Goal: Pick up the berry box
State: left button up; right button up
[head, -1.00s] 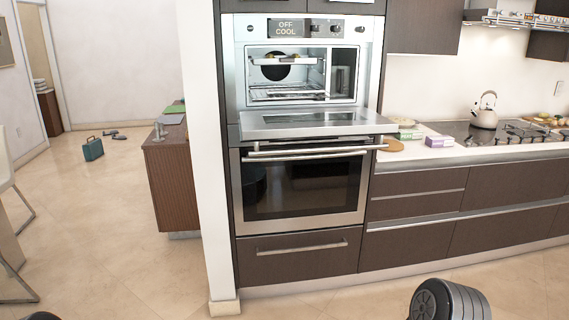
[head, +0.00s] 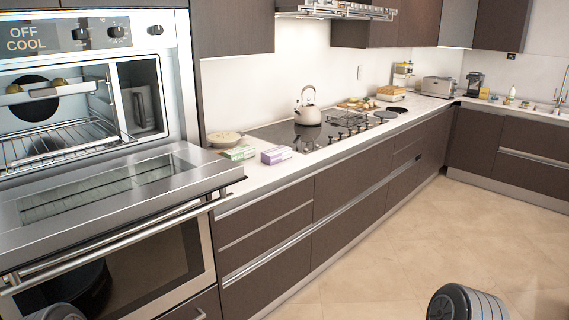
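Two small cartons lie on the white counter beside the ovens in the head view. One is purple and white (head: 276,155), the other green and white (head: 238,153) just left of it. The purple one looks most like a berry box, but its label is too small to read. Both are unobstructed, near the left end of the counter. Neither of my grippers is in view; only dark rounded parts of my arms show at the bottom edge.
The upper oven's door (head: 110,190) is open and juts out left of the cartons. A bowl-like dish (head: 222,139) sits behind them. A kettle (head: 307,107) stands on the cooktop (head: 290,135) to the right. The tiled floor (head: 430,255) ahead right is clear.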

aim_at(282, 153)
jog(key=i+l+z, duration=0.15)
jog(key=i+z, duration=1.05)
jog(key=i+l+u, duration=0.25)
jog(key=i, duration=0.2)
jog(key=i+l+u, duration=0.25)
jog(key=i, duration=0.25)
jog(key=i+l+u, duration=0.2)
jog(key=i+l, duration=0.1)
jog(key=i, duration=0.1)
